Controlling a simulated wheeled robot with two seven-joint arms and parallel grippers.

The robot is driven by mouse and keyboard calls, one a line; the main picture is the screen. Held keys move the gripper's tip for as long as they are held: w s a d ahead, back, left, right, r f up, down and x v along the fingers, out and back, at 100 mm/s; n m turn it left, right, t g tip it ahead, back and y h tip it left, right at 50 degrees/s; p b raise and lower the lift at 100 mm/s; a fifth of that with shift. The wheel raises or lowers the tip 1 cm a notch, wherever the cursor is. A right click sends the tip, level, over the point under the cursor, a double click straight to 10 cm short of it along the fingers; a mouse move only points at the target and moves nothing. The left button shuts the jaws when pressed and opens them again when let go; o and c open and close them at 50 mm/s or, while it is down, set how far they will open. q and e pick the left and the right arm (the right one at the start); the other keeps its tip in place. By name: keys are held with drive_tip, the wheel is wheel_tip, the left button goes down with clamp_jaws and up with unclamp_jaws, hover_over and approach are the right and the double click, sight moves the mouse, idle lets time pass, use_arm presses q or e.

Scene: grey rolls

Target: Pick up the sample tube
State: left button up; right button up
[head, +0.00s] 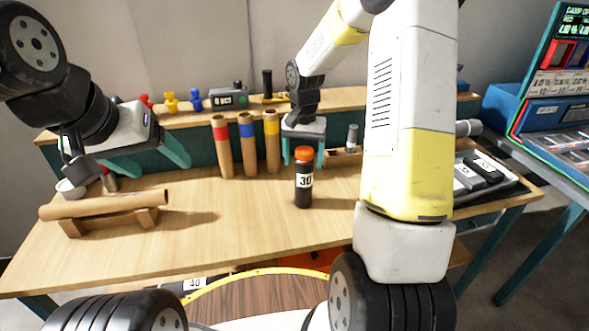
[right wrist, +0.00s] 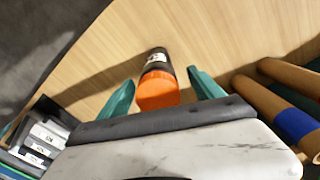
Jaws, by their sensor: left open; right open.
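The sample tube (head: 303,192) appears to be the dark upright cylinder with an orange cap and a white label reading 30, standing on the wooden table. My right gripper (head: 304,158) is open just above and behind it in the head view, fingers pointing down. In the right wrist view the tube (right wrist: 159,75) shows between the two teal fingers of the right gripper (right wrist: 161,78), with visible gaps on both sides. My left gripper (head: 160,170) is open and empty at the left, above the table behind the brown roll.
A brown roll (head: 105,204) lies on a wooden cradle at the left. Three upright brown rolls with red (head: 222,145), blue (head: 247,145) and yellow (head: 272,142) bands stand left of the tube. A dark tray (head: 510,190) is at the right. The table's front middle is clear.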

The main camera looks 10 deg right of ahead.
sight(304, 179)
drive_tip(key=f, duration=0.4)
drive_tip(key=shift+d+f, duration=0.15)
drive_tip(key=shift+d, duration=0.05)
drive_tip(key=c, duration=1.5)
